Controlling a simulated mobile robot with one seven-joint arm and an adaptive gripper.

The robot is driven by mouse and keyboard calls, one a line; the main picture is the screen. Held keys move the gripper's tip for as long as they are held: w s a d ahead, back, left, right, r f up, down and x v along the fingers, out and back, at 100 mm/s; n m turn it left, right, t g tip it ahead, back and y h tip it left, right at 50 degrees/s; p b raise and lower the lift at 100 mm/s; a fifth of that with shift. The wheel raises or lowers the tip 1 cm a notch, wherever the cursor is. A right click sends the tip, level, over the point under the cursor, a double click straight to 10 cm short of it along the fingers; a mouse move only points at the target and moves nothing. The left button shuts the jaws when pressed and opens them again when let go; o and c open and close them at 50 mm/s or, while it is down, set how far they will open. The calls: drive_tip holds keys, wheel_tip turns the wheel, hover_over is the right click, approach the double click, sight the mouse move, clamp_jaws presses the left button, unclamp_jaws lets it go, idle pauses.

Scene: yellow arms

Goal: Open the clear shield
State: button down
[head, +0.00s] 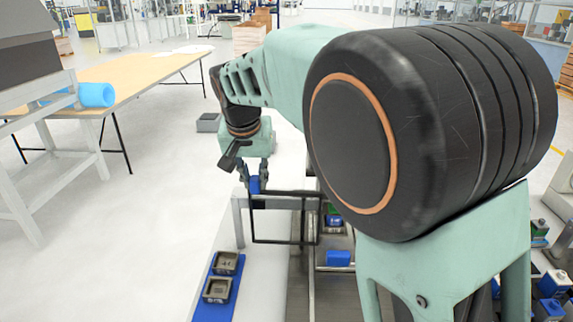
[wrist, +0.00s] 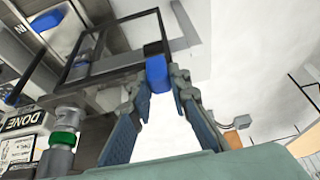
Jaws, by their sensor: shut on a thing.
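The clear shield (head: 285,242) is a see-through panel in a thin dark frame, in the lower middle of the head view. Its frame also shows in the wrist view (wrist: 113,70). A blue handle block (head: 255,185) sits at the shield's upper left corner in the head view, and shows between my fingertips in the wrist view (wrist: 156,72). My gripper (head: 257,172) is shut on this blue handle, one finger on each side; the fingers also show in the wrist view (wrist: 161,82). The shield's right side is partly hidden behind my arm.
Below the shield is a metal station with a blue block (head: 339,258). A blue tray (head: 212,305) with dark square parts lies at its left. Open floor lies left.

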drive_tip(key=shift+a+p, duration=0.3)
drive_tip(key=shift+a, duration=1.4)
drive_tip(key=c, duration=1.8)
unclamp_jaws()
drive_tip(key=v, duration=1.2)
drive_tip(key=shift+d, duration=0.1)
